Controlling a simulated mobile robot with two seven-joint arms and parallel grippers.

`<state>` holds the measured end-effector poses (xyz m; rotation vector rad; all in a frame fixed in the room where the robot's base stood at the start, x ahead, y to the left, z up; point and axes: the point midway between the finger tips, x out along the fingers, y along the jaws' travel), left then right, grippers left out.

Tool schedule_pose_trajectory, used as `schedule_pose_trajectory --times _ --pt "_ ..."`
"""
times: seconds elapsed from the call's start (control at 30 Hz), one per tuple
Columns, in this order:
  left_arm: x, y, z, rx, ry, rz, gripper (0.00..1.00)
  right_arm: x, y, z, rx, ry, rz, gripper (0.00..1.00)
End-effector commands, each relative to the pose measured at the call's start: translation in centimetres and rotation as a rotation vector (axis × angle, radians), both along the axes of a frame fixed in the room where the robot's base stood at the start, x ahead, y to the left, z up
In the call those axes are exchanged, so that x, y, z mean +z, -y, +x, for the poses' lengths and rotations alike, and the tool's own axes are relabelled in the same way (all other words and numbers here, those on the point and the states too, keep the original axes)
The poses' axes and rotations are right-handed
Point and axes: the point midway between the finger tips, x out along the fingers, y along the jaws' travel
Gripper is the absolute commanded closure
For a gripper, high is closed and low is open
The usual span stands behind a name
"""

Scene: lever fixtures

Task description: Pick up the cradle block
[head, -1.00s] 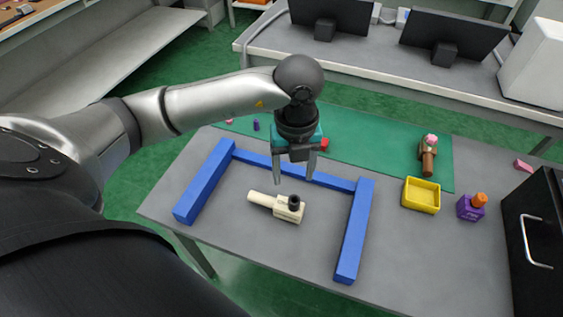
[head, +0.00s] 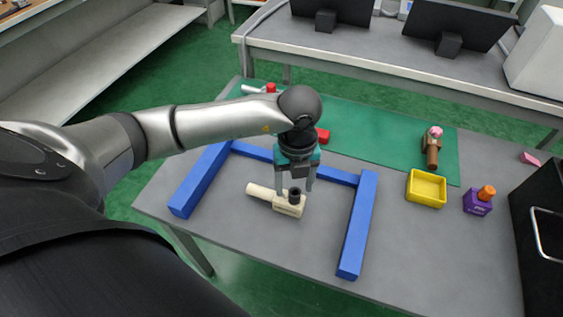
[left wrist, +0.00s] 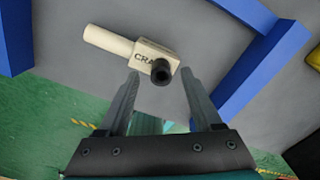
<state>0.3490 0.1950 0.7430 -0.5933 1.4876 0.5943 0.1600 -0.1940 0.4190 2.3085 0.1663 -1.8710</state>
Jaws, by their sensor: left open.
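The cradle block (head: 290,207) is a cream block with a round cream handle pointing left and a black round knob on top. It lies on the grey table inside the blue frame. In the left wrist view the block (left wrist: 148,54) shows part of its lettering, "CRA", with the black knob at its right end. My left gripper (head: 294,190) is open, pointing down over the block at its black knob. In the left wrist view its two fingers (left wrist: 160,80) are apart, with the knob between their tips' directions. Nothing is held. My right gripper is not in view.
Blue bars (head: 358,225) stand on the left, far and right sides of the block; the near side is open. A yellow tray (head: 426,188), a purple block with an orange top (head: 479,201) and a brown piece with a pink top (head: 432,148) lie to the right.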

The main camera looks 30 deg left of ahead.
Motion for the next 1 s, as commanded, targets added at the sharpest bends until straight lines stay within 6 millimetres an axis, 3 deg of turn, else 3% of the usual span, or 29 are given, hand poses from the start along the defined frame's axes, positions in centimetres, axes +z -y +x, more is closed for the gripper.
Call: schedule_pose_trajectory --times 0.23,0.63,1.0 --pt "-2.3 0.1 0.1 0.0 -0.001 -0.001 0.33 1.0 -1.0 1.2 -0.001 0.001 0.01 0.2" --pt "-2.7 0.1 0.1 -0.001 0.0 0.0 0.33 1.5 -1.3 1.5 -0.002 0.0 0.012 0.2" --pt "-2.7 0.1 0.1 -0.001 0.0 0.0 0.75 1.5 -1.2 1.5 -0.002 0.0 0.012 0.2"
